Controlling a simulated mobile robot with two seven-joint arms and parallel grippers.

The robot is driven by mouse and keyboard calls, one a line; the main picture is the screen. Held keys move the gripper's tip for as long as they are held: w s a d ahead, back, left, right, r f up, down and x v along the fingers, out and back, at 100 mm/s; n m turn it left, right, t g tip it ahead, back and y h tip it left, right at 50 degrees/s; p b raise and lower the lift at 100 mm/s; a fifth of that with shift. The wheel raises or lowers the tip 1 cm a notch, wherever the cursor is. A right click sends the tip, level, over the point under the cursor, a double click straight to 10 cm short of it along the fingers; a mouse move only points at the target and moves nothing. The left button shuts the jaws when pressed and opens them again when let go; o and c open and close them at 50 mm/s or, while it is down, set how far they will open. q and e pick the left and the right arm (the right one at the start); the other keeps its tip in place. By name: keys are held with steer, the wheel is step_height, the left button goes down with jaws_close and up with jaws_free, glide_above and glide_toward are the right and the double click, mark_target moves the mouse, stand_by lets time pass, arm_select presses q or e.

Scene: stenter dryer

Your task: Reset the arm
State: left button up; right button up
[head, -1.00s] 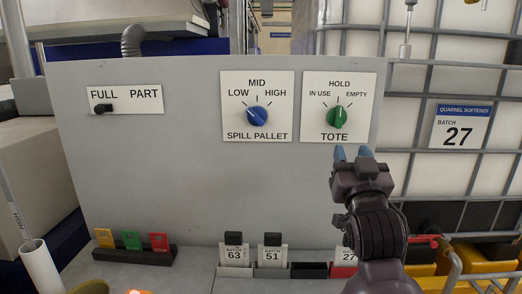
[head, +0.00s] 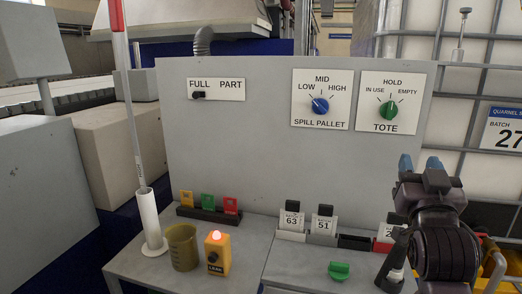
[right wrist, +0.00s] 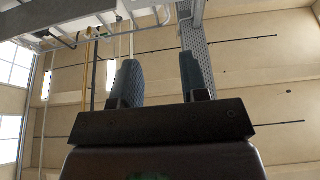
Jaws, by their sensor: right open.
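My right gripper (head: 419,165) stands raised at the right of the head view, in front of the panel's lower right edge, fingertips up. In the right wrist view its two blue fingers (right wrist: 158,80) are apart with nothing between them. They point up at the ceiling and wall. My right arm hides part of a batch card in the rack behind it. My left gripper is not in view.
The grey panel (head: 240,130) carries a blue SPILL PALLET knob (head: 320,106) and a green TOTE knob (head: 389,110). On the bench are a brown cup (head: 183,247), a yellow lamp box (head: 217,254), a green knob-like piece (head: 339,271) and a white tube holding a rod (head: 150,222).

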steer(key=w+a+f+n+y, duration=0.3)
steer(key=f+y, duration=0.1)
steer(key=f, duration=0.5)
steer(key=s+f+n+g+y, duration=0.1)
steer(key=s+f+g+y, duration=0.15)
steer(key=f, duration=1.35)
steer(key=s+d+f+g, duration=0.2)
steer(key=s+f+g, duration=0.5)
steer(key=s+f, duration=1.4)
step_height(320, 180, down, 3)
steer(key=shift+s+r+h, duration=0.1)
steer(key=shift+s+h, duration=0.15)
steer(key=shift+h, duration=0.2)
